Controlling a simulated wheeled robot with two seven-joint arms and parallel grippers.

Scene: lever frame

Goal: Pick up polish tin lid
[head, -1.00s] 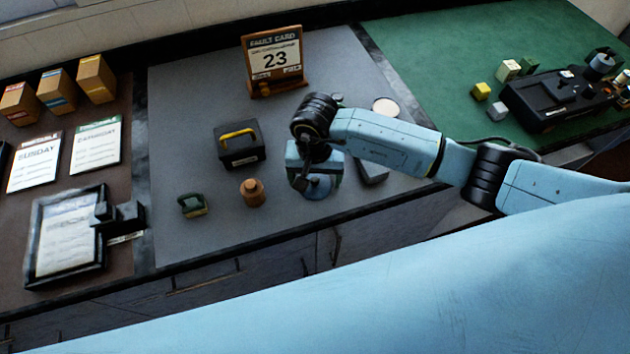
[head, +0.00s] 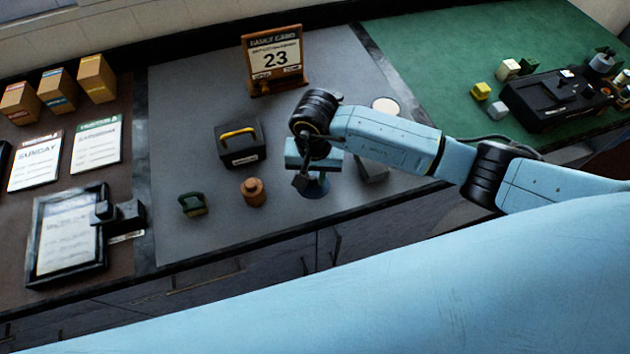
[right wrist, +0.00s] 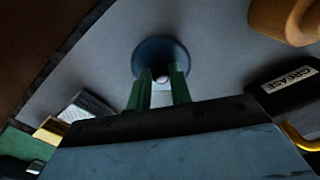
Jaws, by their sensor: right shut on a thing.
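The polish tin lid, a dark blue round disc (head: 318,188) with a small knob, shows on or just above the grey mat in the head view. It also shows as a blue disc (right wrist: 160,47) in the right wrist view. My right gripper (head: 303,180) is over the lid, pointing down. In the right wrist view, its two green fingers (right wrist: 161,80) are shut on the lid's pale knob. The gripper hides part of the lid in the head view. I cannot tell whether the lid touches the mat. My left gripper is not in view.
A grey block (head: 372,168) is close on the right. The mat's front is clear.

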